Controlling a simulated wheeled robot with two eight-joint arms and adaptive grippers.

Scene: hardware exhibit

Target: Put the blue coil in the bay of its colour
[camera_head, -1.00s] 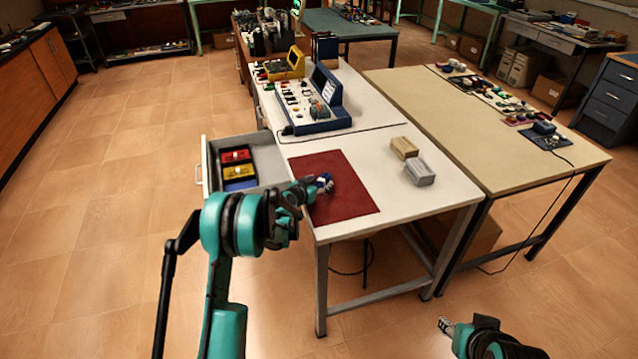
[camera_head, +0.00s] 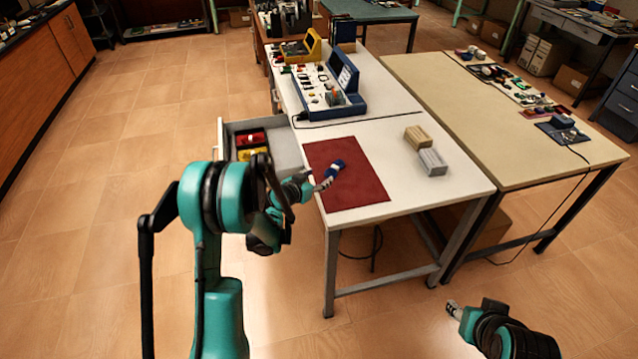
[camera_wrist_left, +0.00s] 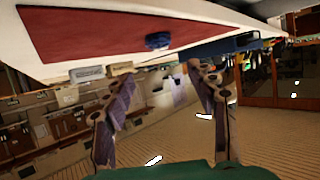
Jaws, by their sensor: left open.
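The blue coil (camera_head: 335,168) lies on the red mat (camera_head: 350,192) on the white table; it also shows in the left wrist view (camera_wrist_left: 158,41). My left gripper (camera_head: 324,184) is open and empty, just short of the coil on its near left side. In the left wrist view its two fingers (camera_wrist_left: 160,88) are spread apart, with the coil beyond them. The pulled-out drawer (camera_head: 221,140) at the table's left holds a red bay (camera_head: 250,138) and a yellow bay (camera_head: 250,154). The blue bay is hidden behind my left arm. My right gripper (camera_head: 453,309) hangs away from the table; its fingers are too small to judge.
A tan block (camera_head: 417,136) and a grey block (camera_head: 433,162) stand right of the mat. A blue instrument panel (camera_head: 335,92) stands behind it, with a yellow device (camera_head: 301,47) farther back. A beige table (camera_head: 480,120) adjoins on the right.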

